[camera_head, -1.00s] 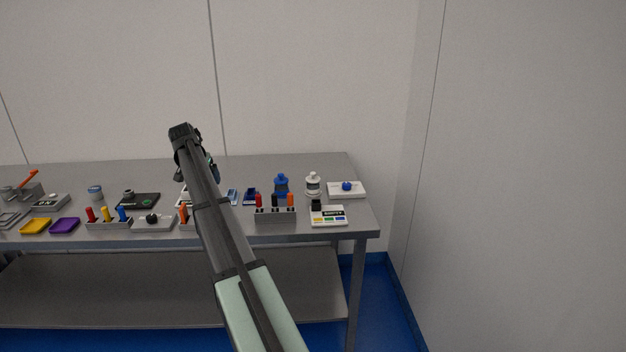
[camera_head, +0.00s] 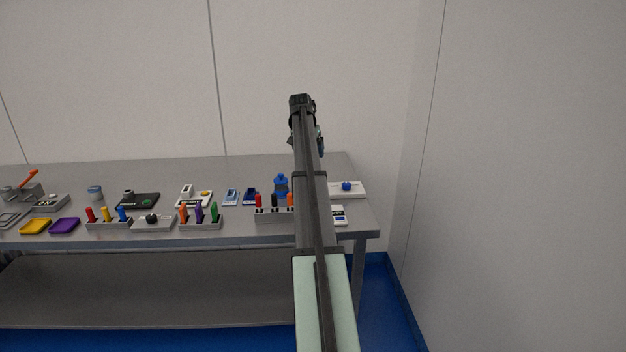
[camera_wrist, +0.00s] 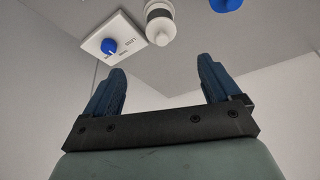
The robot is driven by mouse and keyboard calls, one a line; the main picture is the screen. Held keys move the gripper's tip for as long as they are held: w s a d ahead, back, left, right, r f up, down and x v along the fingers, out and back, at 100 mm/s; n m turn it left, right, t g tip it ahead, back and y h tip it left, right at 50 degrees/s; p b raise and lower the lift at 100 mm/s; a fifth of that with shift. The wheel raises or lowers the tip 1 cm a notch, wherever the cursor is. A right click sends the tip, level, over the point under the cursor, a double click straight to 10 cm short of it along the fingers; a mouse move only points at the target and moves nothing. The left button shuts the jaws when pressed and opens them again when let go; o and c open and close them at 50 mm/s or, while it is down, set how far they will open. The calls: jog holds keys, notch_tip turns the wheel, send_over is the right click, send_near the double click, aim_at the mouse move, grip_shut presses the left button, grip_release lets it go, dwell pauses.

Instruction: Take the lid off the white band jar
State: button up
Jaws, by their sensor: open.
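The white jar (camera_wrist: 160,22) with a dark band shows at the top of the wrist view, its knobbed lid on. In the head view my arm now hides it. My gripper (camera_wrist: 161,66) is open with two dark blue fingers and nothing between them. The jar lies beyond the fingertips, roughly in line with the gap and apart from them. In the head view my gripper (camera_head: 320,146) hangs above the right part of the table, partly hidden by my arm.
A blue jar (camera_head: 281,184) stands beside the white jar's place. A white panel with a blue knob (camera_head: 347,187) is at the table's right end. A rack (camera_head: 272,215) with coloured pegs stands in front. Several small items fill the table's left and middle.

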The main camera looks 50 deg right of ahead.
jog(key=x, duration=1.3)
jog(key=shift+w+d+f, duration=0.15)
jog(key=shift+w+f, duration=0.05)
jog(key=shift+w, duration=0.05)
jog(key=c, duration=1.1)
